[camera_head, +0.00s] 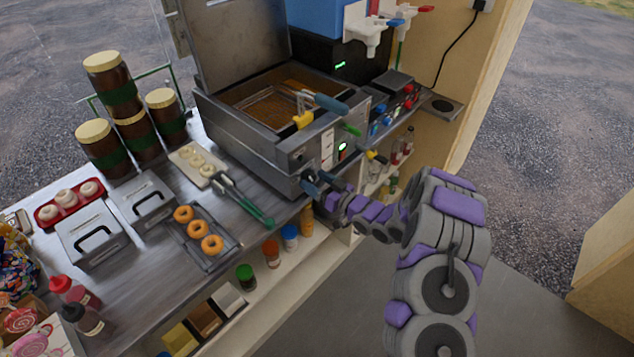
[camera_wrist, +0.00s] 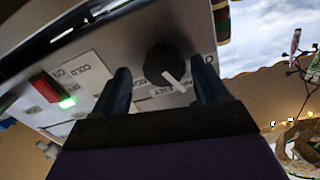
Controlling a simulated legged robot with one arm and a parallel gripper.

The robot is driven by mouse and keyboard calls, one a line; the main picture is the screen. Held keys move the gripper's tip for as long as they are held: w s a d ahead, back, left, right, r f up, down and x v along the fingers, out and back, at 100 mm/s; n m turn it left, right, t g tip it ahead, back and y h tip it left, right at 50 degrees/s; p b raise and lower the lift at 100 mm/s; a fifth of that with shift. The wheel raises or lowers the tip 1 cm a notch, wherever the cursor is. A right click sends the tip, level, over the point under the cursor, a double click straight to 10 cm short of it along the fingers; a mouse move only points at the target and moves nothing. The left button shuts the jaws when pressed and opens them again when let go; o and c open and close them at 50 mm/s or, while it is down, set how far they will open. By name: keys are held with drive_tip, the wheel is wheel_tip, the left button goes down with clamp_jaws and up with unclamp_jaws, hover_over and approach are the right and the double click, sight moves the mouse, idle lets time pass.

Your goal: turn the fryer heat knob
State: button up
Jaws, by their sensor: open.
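The fryer (camera_head: 225,125) stands on the steel counter with its lid up, and a basket with a blue handle sits in its oil. The round black heat knob (camera_wrist: 156,58) with a white pointer shows on the fryer's labelled panel in the wrist view. My gripper (camera_wrist: 161,68) is open, with one dark finger on each side of the knob. I cannot tell whether the fingers touch it. In the head view my gripper (camera_head: 314,182) is at the fryer's lower front, and the knob is mostly hidden there.
A red switch (camera_wrist: 46,87) with a green light is left of the knob. Green-handled tongs (camera_head: 250,208) and a tray of doughnuts (camera_head: 225,258) lie left of my arm. Shelves with bottles (camera_head: 290,236) run below the counter. The floor at right is clear.

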drive_tip(key=shift+a, duration=0.15)
drive_tip(key=shift+a+f, duration=0.1)
drive_tip(key=shift+a, duration=0.4)
drive_tip(key=c, duration=0.5)
drive_tip(key=shift+d, duration=0.25)
drive_tip(key=c, duration=0.6)
drive_tip(key=shift+o, duration=0.2)
drive_tip(key=shift+n, duration=0.4)
drive_tip(key=shift+n+p, duration=0.3)
drive_tip(key=shift+n, duration=0.7)
drive_tip(key=shift+f+n, duration=0.1)
drive_tip(key=shift+n, duration=1.1)
drive_tip(key=shift+s+n+b, duration=0.1)
drive_tip(key=shift+n+b, duration=0.7)
drive_tip(key=shift+n, duration=1.1)
drive_tip(key=shift+a, duration=0.1)
